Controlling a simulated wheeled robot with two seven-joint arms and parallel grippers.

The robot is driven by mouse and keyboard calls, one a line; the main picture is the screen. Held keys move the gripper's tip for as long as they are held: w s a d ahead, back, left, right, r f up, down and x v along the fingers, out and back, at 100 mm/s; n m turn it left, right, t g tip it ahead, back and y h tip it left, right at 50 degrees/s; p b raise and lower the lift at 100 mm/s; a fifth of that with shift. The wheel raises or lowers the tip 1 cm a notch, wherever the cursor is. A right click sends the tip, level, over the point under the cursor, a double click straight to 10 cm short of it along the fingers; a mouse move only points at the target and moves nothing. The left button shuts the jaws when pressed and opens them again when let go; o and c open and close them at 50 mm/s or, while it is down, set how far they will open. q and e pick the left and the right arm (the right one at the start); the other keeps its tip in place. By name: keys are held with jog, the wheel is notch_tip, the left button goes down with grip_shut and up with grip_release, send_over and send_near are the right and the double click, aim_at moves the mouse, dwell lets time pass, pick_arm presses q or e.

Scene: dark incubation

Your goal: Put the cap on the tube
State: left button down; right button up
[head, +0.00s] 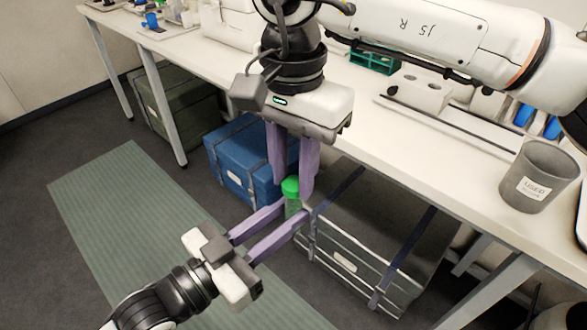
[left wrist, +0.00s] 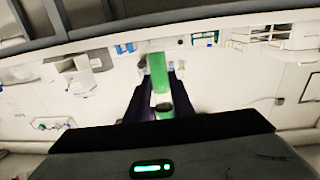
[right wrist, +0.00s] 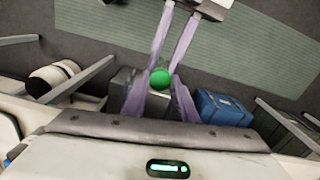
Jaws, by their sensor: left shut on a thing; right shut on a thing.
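The green cap (head: 291,186) is between the fingers of my right gripper (head: 292,190), which points down and is shut on it. The translucent green tube (head: 293,207) stands roughly upright just below, with my left gripper (head: 293,210) shut on it from the lower left. Cap and tube look in line and touching or nearly so; I cannot tell whether the cap is seated. In the right wrist view the cap (right wrist: 159,78) shows from above and hides most of the tube. The left wrist view shows a green body (left wrist: 158,75) between my left fingers.
Both grippers are in front of the white bench (head: 440,135), above the floor. A grey "USED" beaker (head: 540,175), a white block (head: 420,93) and a teal rack (head: 374,60) stand on the bench. Blue (head: 238,165) and dark (head: 375,225) cases are below. A green mat (head: 120,200) covers open floor.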

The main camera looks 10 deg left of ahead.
jog(key=m, duration=1.5)
jog(key=shift+w+m, duration=0.1)
jog(key=shift+m, duration=0.2)
jog(key=m, duration=0.4)
jog(key=shift+m, duration=0.3)
jog(key=m, duration=0.8)
jog(key=shift+m, duration=0.3)
jog(key=m, duration=1)
jog(key=o, duration=1)
jog(key=shift+f, duration=0.1)
